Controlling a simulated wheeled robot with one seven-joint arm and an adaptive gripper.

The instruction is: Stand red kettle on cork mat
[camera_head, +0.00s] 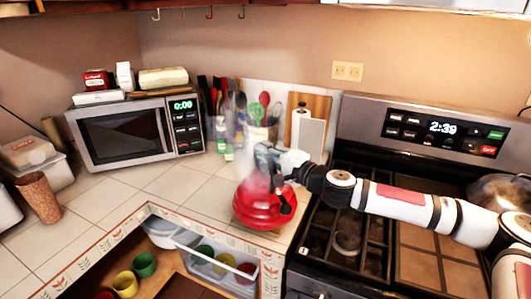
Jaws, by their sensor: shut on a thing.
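The red kettle (262,212) is at the counter's front right corner, just left of the stove. It looks upright. My gripper (270,168) comes in from the right and is shut on the kettle's upper part, likely its handle. A whitish blur over the gripper hides the exact grasp. I cannot tell whether the kettle touches the counter or is slightly raised.
The gas stove (345,235) is to the right, under my arm. Utensils (262,112), a paper towel roll (309,138) and a microwave (135,132) stand behind. Free tile (150,185) lies left of the kettle. Open shelves with cups (144,264) are below the counter edge.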

